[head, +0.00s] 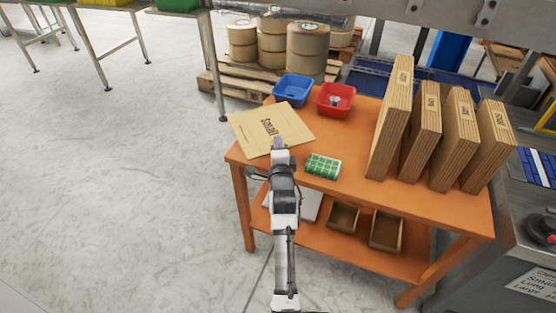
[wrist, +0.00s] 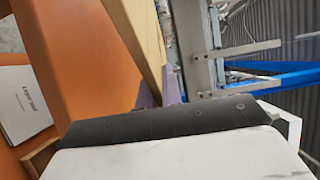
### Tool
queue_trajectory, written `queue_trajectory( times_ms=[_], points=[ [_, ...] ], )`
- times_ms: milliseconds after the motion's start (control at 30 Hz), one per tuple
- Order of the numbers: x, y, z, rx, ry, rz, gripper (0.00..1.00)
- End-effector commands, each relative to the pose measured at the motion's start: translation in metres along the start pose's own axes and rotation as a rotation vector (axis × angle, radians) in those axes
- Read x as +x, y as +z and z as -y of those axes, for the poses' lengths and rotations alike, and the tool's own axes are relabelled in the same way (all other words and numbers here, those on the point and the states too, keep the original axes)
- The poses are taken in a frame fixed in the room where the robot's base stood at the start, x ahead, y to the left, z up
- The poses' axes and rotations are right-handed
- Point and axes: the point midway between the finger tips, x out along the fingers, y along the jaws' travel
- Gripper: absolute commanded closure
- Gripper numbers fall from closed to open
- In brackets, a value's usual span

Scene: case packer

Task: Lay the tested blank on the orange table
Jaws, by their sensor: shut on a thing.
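The blank (head: 250,134) is a flat tan cardboard sheet marked "Small". It is at the far left end of the orange table (head: 348,138), with its left corner past the table's edge. My gripper (head: 278,143) is shut on the blank's near edge. In the wrist view the blank (wrist: 138,32) shows as a narrow tan strip running into the fingers (wrist: 162,92), with the orange table (wrist: 85,55) to its left. I cannot tell whether the blank touches the tabletop or is held just above it.
A blue bin (head: 293,90) and a red bin (head: 335,100) stand at the back. A green patterned item (head: 322,166) lies right of my gripper. Several upright cardboard stacks (head: 392,120) fill the right side. The lower shelf holds open boxes (head: 386,230). Bare tabletop lies in the middle.

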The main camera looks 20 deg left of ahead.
Motion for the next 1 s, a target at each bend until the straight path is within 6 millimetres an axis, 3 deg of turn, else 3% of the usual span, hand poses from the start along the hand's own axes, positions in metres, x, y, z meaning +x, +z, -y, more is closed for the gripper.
queue_trajectory(
  times_ms=[100, 267, 500, 800, 867, 1000],
  points=[
    [0.0, 0.0, -0.022, 0.0, 0.002, 0.0, 1.0],
    [0.0, 0.0, -0.035, 0.0, -0.001, 0.0, 1.0],
    [0.0, 0.0, -0.07, 0.0, 0.001, 0.0, 1.0],
    [0.0, -0.001, -0.078, 0.001, 0.001, -0.001, 1.0],
    [0.0, -0.001, -0.078, 0.001, 0.002, -0.001, 0.87],
    [0.0, -0.001, -0.078, 0.001, 0.001, -0.001, 0.84]
  ],
)
